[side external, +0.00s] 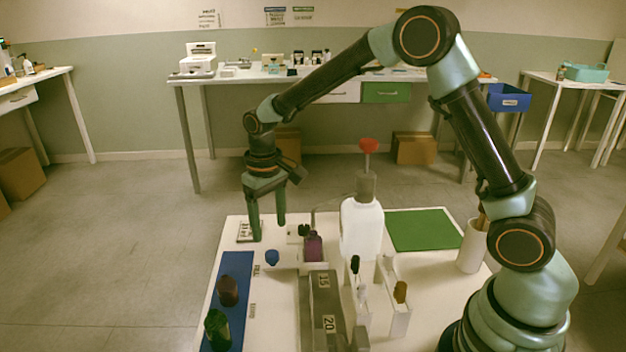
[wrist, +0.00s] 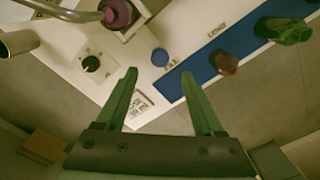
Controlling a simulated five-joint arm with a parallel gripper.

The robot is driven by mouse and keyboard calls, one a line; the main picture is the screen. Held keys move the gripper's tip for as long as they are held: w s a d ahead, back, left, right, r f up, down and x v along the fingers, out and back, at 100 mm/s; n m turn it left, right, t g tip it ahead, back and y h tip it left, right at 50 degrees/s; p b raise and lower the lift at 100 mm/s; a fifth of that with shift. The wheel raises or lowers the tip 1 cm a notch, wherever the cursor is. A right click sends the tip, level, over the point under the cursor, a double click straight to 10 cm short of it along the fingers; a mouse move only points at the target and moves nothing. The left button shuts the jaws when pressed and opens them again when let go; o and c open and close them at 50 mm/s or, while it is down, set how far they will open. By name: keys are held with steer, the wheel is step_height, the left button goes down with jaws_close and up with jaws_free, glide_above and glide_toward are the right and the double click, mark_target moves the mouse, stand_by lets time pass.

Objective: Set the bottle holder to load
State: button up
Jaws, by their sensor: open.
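A purple bottle (side external: 313,248) stands in a small pale holder (side external: 316,268) near the middle of the white table. In the wrist view, the bottle (wrist: 117,12) and part of its holder (wrist: 135,22) are at the top edge, cut off. My gripper (side external: 269,230) is open and empty, pointing down left of the bottle, near the table's far left corner. In the wrist view its two green fingers (wrist: 159,73) are apart, with a small blue round piece (wrist: 160,57) just beyond their tips.
A blue strip (side external: 236,267) carries a brown bottle (side external: 228,291) and a green bottle (side external: 217,330). A dark knob (wrist: 91,63) sits near the holder. The green mat (side external: 420,229) is clear.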

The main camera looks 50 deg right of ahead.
mark_target(272, 254)
step_height(272, 254, down, 7)
steer(key=shift+f, duration=0.15)
steer(key=shift+c, duration=0.2)
jaws_close()
stand_by(1.4)
